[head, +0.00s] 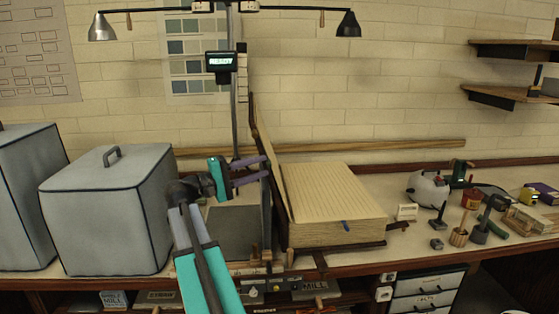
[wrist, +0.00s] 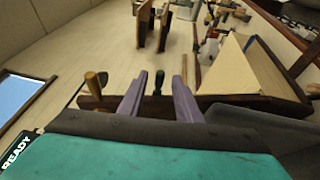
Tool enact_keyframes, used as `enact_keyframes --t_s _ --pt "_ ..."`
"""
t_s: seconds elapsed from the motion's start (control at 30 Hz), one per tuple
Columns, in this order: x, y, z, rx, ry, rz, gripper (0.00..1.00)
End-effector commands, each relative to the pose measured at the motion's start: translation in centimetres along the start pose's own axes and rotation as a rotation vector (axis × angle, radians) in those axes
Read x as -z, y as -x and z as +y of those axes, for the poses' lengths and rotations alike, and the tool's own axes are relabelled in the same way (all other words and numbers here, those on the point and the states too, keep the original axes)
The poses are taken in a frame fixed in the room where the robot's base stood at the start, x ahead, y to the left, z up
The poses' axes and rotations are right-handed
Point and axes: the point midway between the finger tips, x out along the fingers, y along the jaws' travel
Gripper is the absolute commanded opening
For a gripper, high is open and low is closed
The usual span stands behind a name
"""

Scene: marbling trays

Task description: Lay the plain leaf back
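A thick block of cream pages (head: 335,195) lies on a dark wooden base on the bench, with a small blue tab at its front. A tall, thin leaf or board (head: 265,150) stands steeply tilted along its left edge; I cannot tell whether this is the plain leaf. My gripper (head: 267,168) is left of that upright piece, close to it; contact cannot be told. In the wrist view its purple fingers (wrist: 157,90) are apart, with a dark knob visible between them and nothing clearly held. The page block (wrist: 238,75) is at the right there.
A lit READY display (head: 220,61) hangs on a post behind my gripper. Grey covered boxes (head: 105,215) stand at left. A white rounded device (head: 428,187) and small tools crowd the bench at right. A dark grey flat panel (head: 232,228) lies below my gripper.

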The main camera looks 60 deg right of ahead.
Motion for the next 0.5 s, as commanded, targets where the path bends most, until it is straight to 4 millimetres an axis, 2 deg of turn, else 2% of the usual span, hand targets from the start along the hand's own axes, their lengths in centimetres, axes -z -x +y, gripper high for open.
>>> enact_keyframes --t_s 0.1,0.5 --pt "-0.1 -1.8 0.2 0.001 0.0 -0.002 0.31" --pt "0.1 -6.9 0.1 0.001 0.001 0.0 0.31"
